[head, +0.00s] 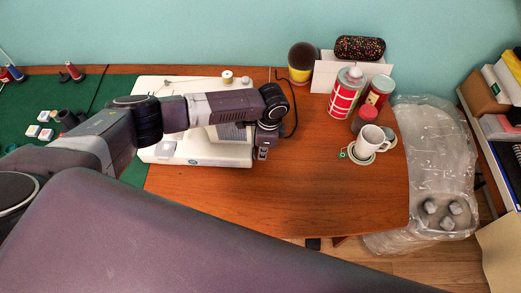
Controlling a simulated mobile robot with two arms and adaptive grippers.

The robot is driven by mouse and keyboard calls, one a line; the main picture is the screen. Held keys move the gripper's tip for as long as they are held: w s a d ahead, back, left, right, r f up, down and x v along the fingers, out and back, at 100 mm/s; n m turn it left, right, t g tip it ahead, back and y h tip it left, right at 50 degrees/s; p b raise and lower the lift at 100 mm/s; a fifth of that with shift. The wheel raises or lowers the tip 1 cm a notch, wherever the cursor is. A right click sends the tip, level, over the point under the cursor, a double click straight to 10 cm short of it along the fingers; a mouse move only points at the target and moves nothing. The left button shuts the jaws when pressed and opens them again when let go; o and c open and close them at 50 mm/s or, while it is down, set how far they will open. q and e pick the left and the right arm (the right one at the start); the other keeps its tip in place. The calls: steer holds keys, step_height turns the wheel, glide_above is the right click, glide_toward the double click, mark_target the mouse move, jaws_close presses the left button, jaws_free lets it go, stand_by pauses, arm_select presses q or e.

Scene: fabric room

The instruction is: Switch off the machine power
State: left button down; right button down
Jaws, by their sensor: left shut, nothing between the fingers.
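A white sewing machine (222,153) lies on the wooden table, seen from above. My left arm reaches across it from the left and hides much of its middle. My left gripper (263,153) points down at the machine's right end, with its fingers shut and nothing held. It is close beside the machine's right edge; I cannot tell whether it touches. I cannot make out the power switch; that end of the machine is partly covered by the gripper. My right gripper is not in view.
A white mug (370,141), a red-striped can (346,92) and a red tin (379,91) stand on the right of the wooden table (290,200). A black cable (291,112) runs behind the gripper. Thread spools (74,71) are at the left. The table's front middle is clear.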

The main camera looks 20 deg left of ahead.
arm_select(q)
steer(key=shift+s+a, duration=0.1)
steer(key=shift+a, duration=0.25)
steer(key=shift+f, duration=0.1)
steer(key=shift+d, duration=0.1)
steer(key=shift+a+f+y, duration=0.1)
steer(key=shift+a+y, duration=0.2)
steer(key=shift+y, duration=0.2)
steer(key=shift+d, duration=0.1)
